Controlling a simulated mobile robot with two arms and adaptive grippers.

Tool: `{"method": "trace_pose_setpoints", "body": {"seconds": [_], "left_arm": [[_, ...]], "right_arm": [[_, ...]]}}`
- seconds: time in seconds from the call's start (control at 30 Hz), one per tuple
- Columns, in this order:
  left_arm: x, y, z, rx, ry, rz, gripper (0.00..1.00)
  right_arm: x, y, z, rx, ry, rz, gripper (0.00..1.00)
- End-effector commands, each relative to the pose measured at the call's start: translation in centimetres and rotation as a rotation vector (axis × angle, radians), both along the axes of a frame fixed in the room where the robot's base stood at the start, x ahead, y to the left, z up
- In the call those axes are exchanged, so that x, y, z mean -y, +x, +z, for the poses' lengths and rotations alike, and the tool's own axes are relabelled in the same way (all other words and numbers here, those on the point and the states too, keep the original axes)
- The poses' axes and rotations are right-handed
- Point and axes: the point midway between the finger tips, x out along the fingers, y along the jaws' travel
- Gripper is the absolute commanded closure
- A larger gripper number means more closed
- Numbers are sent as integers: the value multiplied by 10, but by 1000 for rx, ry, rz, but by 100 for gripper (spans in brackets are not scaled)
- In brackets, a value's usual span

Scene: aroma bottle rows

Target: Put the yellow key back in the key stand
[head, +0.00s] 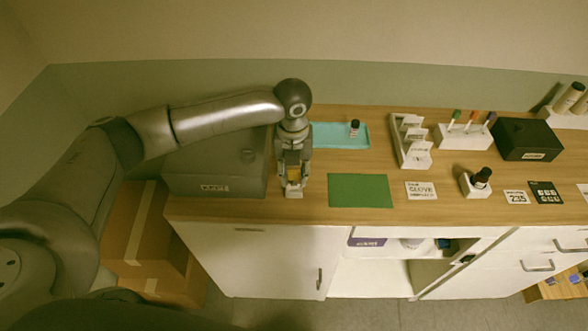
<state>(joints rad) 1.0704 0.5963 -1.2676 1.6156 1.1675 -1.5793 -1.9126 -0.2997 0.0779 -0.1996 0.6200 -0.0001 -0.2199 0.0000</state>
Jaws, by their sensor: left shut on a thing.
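My left gripper (293,184) points down over the left part of the wooden counter, just right of the grey box. It is shut on a small yellow-orange thing (294,174), which looks like the yellow key; the fingers hide most of it. A pale patch shows at the fingertips, and I cannot tell whether it is part of the gripper or a small block under it. No stand is clearly marked as the key stand. A white block (463,138) at the back right holds several upright thin pieces with coloured tops. My right gripper is not in view.
The grey box (215,180) stands close left of the gripper. A turquoise tray (335,142) with a small bottle (354,128) and a green mat (360,191) lie to its right. A white rack (411,150), a dark bottle (481,178) and a black box (527,139) stand farther right.

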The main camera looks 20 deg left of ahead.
Motion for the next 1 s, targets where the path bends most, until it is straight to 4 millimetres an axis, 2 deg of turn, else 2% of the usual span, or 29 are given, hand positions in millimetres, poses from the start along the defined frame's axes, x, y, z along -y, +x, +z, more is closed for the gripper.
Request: {"method": "trace_pose_setpoints", "body": {"seconds": [0.43, 1.0], "left_arm": [[0, 0, -1, -1, -1, 0, 100], [1, 0, -14, -1, -1, -1, 100]], "right_arm": [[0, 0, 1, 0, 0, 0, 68], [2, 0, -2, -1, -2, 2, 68]]}}
